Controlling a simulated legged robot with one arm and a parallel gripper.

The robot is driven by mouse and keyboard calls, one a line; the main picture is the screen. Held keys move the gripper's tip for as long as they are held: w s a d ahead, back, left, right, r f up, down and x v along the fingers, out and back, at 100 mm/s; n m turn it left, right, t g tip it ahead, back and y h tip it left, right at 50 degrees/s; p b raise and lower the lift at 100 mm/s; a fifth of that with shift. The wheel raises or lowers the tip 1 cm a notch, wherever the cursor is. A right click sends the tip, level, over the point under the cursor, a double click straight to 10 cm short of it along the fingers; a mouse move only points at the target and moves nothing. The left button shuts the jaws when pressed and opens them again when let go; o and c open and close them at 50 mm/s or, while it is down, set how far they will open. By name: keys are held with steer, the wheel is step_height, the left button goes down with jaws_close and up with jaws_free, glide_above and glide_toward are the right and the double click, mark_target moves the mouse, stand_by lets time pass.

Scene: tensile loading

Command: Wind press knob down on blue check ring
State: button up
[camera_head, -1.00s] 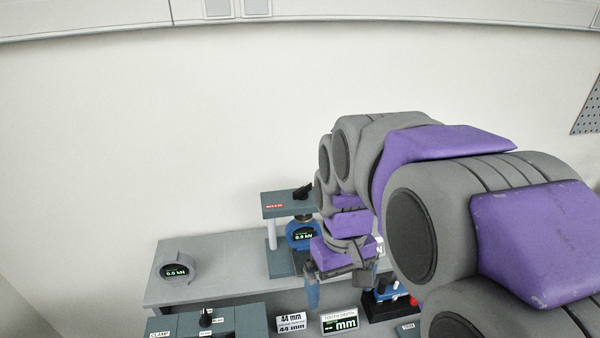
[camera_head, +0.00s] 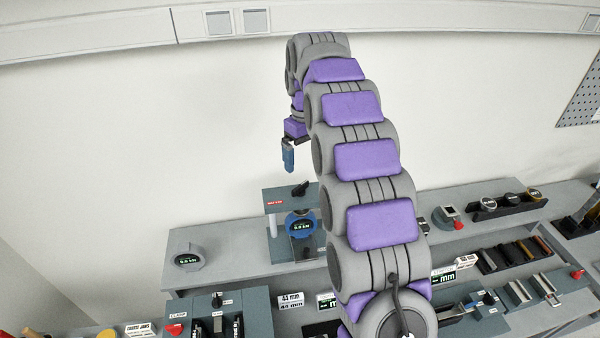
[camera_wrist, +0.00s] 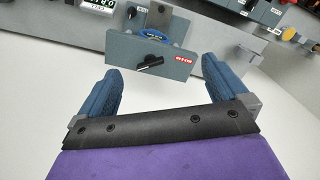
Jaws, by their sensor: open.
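The press is a grey frame whose top plate (camera_head: 284,197) carries a black knob (camera_head: 300,188) with a bar handle and a red label. The blue check ring (camera_head: 301,226) with a lit green display stands upright in the press, below the top plate. My gripper (camera_head: 288,158) is above and slightly left of the press, pointing down, apart from the knob. In the wrist view my gripper (camera_wrist: 170,85) has its two blue fingers spread wide and empty. The knob (camera_wrist: 150,64) shows beyond the fingertips, with part of the blue ring (camera_wrist: 157,38) behind the plate.
A grey ring gauge (camera_head: 188,257) stands on the bench shelf (camera_head: 225,258) left of the press. A clamp fixture (camera_head: 215,312) and white size cards (camera_head: 291,300) are in front. More tools and a rack (camera_head: 508,204) lie to the right.

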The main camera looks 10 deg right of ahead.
steer(key=w+r+n+p, duration=0.1)
steer(key=w+p, duration=0.3)
steer(key=w, duration=0.3)
steer(key=b, duration=0.7)
glide_above(300, 185)
steer(key=shift+n, duration=0.3)
step_height(300, 185, down, 9)
steer(key=shift+w+f, duration=0.1)
steer(key=shift+f, duration=4.25)
steer(key=shift+c, duration=0.5)
steer(key=c, duration=0.9)
